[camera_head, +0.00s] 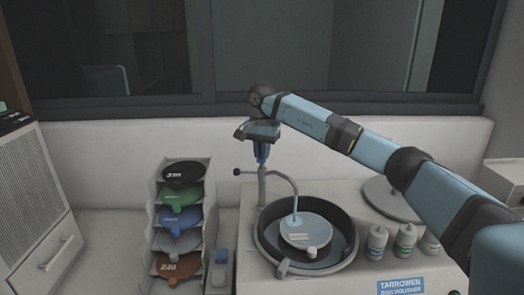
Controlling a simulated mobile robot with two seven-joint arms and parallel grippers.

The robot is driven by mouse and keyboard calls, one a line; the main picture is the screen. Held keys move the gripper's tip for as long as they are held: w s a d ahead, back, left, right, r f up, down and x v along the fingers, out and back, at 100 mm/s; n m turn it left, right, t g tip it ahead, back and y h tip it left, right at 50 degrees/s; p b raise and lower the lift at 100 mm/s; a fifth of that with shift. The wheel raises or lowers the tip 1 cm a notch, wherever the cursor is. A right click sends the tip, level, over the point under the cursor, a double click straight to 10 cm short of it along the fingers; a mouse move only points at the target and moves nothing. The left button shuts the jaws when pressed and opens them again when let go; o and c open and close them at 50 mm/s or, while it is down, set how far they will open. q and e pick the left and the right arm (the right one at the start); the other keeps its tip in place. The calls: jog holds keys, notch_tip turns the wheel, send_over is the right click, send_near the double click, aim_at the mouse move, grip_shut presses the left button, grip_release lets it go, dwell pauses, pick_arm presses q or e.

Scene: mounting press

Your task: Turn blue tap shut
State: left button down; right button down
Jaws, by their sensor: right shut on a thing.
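The blue tap (262,154) sits on top of a thin upright grey pipe behind the round basin. My right gripper (262,140) reaches in from the right and points down over the tap. It is shut on the tap's top, and its fingers hide most of the handle. The pipe's curved spout (284,178) bends right over the basin. A thin pale-blue stream shows below the spout end, reaching the disc (305,232) in the basin. My left gripper is not in view.
The dark-rimmed basin (268,215) is set in a light machine with a blue label (401,285). Several bottles (405,240) stand at its right, near a grey round lid (388,200). A rack (153,215) of coloured discs stands left. A wall and window lie behind.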

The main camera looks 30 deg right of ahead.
jog(key=m, duration=1.2)
jog(key=shift+m+p, duration=0.3)
jog(key=shift+p, duration=0.05)
dwell(0.4)
jog(key=c, duration=1.2)
grip_release()
jog(key=shift+d, duration=0.1)
jog(key=shift+r, duration=0.1)
jog(key=shift+r+b, duration=1.05)
jog(key=shift+r, duration=5.75)
